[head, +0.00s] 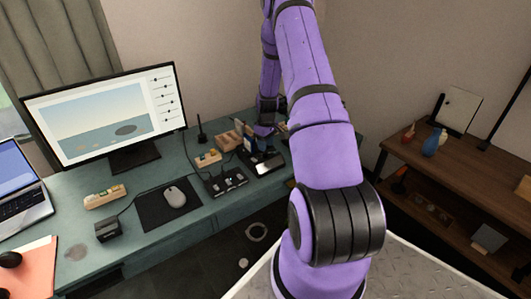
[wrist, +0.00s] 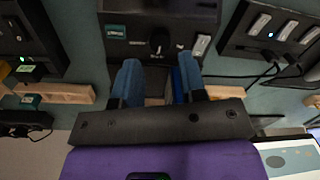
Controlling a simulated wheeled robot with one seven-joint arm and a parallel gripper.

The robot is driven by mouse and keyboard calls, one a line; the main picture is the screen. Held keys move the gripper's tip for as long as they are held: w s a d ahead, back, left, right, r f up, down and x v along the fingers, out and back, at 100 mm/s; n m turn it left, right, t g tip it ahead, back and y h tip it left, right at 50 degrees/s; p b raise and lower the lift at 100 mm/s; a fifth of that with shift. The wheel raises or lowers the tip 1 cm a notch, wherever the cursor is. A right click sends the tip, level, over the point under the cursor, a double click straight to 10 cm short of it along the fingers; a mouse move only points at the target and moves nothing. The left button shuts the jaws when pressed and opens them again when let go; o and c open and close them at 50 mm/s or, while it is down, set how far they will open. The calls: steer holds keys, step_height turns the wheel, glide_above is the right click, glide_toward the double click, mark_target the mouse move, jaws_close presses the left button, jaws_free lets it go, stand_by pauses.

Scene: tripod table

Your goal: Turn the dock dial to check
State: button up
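The dock, a black box (wrist: 135,8), sits at the top middle of the wrist view, with a dark round dial (wrist: 159,43) on its face. A teal label (wrist: 115,31) is left of the dial and a pale switch or label (wrist: 201,45) is right of it. My gripper (wrist: 158,65) is open, its two blue fingers apart just below the dial in the picture. Whether they touch the dock, I cannot tell. In the head view, my gripper (head: 264,131) is over the back right of the desk, partly hidden by my arm.
A black box with several switches (wrist: 262,25) lies right of the dock in the wrist view, with cables nearby. Wooden blocks (wrist: 62,92) are close to the fingers.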

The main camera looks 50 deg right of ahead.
mark_target(265, 154)
steer(key=shift+a+f, duration=0.1)
steer(key=shift+f, duration=2.05)
steer(key=c, duration=0.6)
steer(key=shift+c, duration=0.2)
steer(key=shift+m, duration=0.3)
steer(key=m, duration=0.3)
steer(key=shift+m, duration=1.8)
